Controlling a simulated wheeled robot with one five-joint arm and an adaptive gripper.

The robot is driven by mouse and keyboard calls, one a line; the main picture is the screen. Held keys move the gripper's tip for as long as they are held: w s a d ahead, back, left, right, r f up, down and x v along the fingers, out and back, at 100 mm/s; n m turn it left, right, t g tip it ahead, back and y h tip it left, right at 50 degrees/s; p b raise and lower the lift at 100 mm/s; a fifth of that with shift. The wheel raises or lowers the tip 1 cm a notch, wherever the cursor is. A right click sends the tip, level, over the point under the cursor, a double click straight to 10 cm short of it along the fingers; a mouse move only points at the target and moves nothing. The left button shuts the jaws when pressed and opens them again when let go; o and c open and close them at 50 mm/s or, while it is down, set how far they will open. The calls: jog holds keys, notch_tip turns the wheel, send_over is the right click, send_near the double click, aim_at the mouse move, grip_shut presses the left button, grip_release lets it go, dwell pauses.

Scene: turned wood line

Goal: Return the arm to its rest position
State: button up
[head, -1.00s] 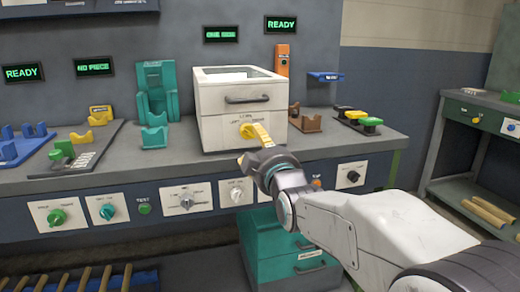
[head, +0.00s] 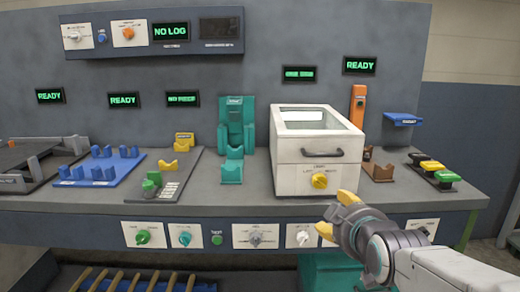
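My gripper (head: 336,214) is at the lower right, in front of the bench's front edge. Its yellow-tipped fingers are apart, with nothing seen between them. My arm reaches in from the lower right corner. The white box machine (head: 315,178) with a glass-topped lid stands on the bench behind my gripper. Its yellow knob (head: 320,181) is just above and left of the fingers, and a gap shows between them.
The grey bench (head: 240,207) spans the view, with knob panels (head: 256,236) along its front. Blue blocks (head: 101,168), a teal fixture (head: 235,135) and coloured buttons (head: 432,168) stand on it. A rack with wooden rods (head: 130,280) is below left.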

jog(key=s+r+m+g+p, duration=0.2)
jog(key=s+g+p, duration=0.3)
jog(key=s+p, duration=0.5)
jog(key=s+r+m+g+p, duration=0.3)
jog(key=s+r+g+p, duration=0.2)
jog(key=s+p, duration=0.5)
jog(key=s, duration=0.5)
jog(key=shift+s+r, duration=0.15)
jog(key=shift+r, duration=0.05)
